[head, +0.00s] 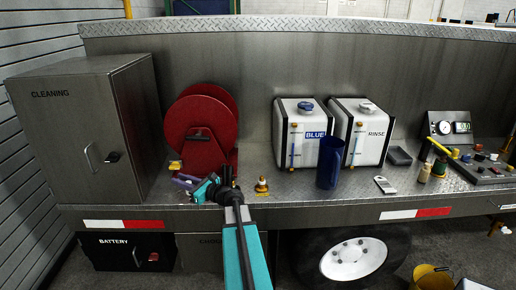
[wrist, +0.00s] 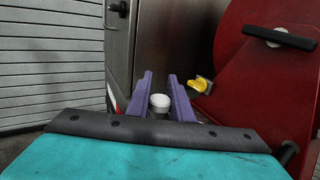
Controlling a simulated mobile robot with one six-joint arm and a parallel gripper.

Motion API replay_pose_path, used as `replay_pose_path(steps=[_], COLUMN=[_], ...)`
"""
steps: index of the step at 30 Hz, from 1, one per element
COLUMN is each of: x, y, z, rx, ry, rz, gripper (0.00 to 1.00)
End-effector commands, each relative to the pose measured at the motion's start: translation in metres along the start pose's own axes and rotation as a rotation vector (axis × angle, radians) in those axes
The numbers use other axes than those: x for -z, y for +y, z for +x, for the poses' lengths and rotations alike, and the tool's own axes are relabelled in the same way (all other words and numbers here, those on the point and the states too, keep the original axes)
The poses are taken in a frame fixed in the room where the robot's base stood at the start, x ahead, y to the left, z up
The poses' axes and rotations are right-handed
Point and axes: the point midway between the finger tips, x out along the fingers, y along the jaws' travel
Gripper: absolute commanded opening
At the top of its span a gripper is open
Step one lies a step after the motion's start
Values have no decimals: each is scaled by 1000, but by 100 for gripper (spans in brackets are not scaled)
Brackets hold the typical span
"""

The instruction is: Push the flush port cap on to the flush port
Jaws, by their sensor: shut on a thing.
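My gripper (head: 184,181) reaches to the left, low in front of the red reel, above the deck's front edge. In the wrist view its two purple fingers (wrist: 160,84) are closed on a small round whitish piece, which looks like the flush port cap (wrist: 160,102). The fingers hide its sides. A yellow handle (wrist: 201,84) is just right of the fingertips, apart from them; it also shows in the head view (head: 175,165). I cannot make out the flush port for certain, nor whether the cap touches it.
The red hose reel (head: 201,125) stands close behind the gripper. The grey cleaning cabinet (head: 85,125) is to its left. A small brass fitting (head: 262,185) stands right of my arm. A blue jug (head: 330,162) and two white tanks are farther right.

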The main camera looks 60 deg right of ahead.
Motion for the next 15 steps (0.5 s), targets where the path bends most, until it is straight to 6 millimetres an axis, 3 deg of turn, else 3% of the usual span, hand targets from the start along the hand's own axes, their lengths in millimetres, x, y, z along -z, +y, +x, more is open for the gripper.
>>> replay_pose_path(steps=[3,15], x=[-9,-30], y=[-46,-179], z=[-19,-99], rx=[90,372], ry=[0,2], rz=[1,6], gripper=[0,0])
